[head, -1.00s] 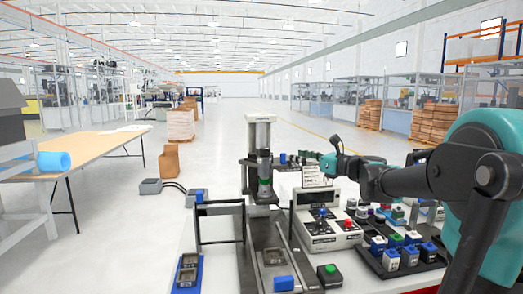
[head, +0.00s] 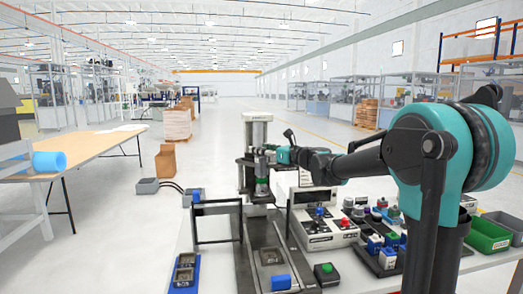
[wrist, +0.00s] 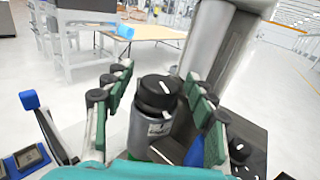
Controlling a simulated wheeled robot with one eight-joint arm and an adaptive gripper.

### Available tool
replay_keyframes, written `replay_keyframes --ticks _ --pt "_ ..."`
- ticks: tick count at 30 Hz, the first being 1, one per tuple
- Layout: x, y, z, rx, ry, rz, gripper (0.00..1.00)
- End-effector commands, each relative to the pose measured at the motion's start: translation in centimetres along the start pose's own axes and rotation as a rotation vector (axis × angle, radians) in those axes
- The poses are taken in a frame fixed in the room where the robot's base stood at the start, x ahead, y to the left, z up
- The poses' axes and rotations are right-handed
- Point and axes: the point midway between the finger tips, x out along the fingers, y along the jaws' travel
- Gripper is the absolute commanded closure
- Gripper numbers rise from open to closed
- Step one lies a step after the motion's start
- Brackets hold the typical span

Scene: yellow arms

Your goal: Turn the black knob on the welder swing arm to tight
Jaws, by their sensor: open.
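The black knob (wrist: 158,92), with a white pointer mark on top, sits on a grey cylinder of the welder (wrist: 145,130) in the wrist view. In the head view the welder's pale column (head: 257,128) stands left of my arm, and the knob is too small to make out. My gripper (wrist: 157,75) is open, with its green-padded fingers on the left and right of the knob. Gaps show between the pads and the knob, so I see no contact. In the head view my gripper (head: 268,156) is at the welder's upper part.
A control box (head: 318,230) and several buttons and switches stand right of the welder. A dark knob (wrist: 240,150) shows at the wrist view's lower right. A blue-topped post (wrist: 30,100) stands at left. A green bin (head: 488,236) is at far right.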

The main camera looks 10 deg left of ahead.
Motion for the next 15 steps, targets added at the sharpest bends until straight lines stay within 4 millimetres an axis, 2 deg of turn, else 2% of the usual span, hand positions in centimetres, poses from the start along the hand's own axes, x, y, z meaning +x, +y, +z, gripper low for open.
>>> replay_keyframes --ticks 8,15 --pt "0.11 0.01 0.0 0.0 0.0 0.0 0.45" --pt "0.09 0.01 0.0 0.0 0.0 0.0 0.75"
